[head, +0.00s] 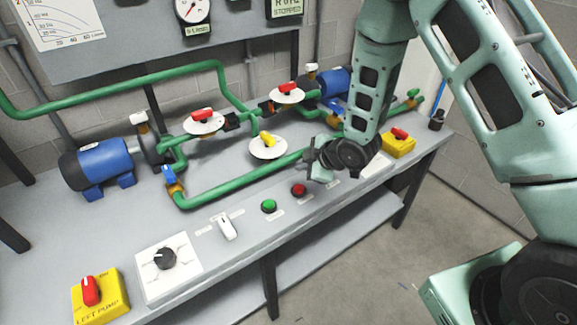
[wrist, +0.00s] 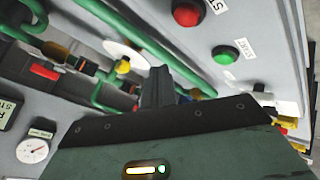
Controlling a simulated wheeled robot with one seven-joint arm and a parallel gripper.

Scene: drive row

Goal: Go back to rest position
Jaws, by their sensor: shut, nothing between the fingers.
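My gripper (head: 313,160) hangs above the right part of the grey bench's control strip, behind the red button (head: 299,190). In the head view it is small and partly hidden by my own wrist. In the wrist view its dark fingers (wrist: 158,86) are together with nothing between them. The red button also shows in the wrist view (wrist: 187,13), apart from the fingers. The green start button (head: 269,206) is just left of the red one and also shows in the wrist view (wrist: 225,55).
Green pipes (head: 230,182) with red, yellow and blue valve handles run behind the gripper. Blue pump motors (head: 97,166) stand at both ends. A rotary dial (head: 164,258), white switch (head: 228,226) and yellow switch boxes (head: 398,144) line the front. Open floor lies right.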

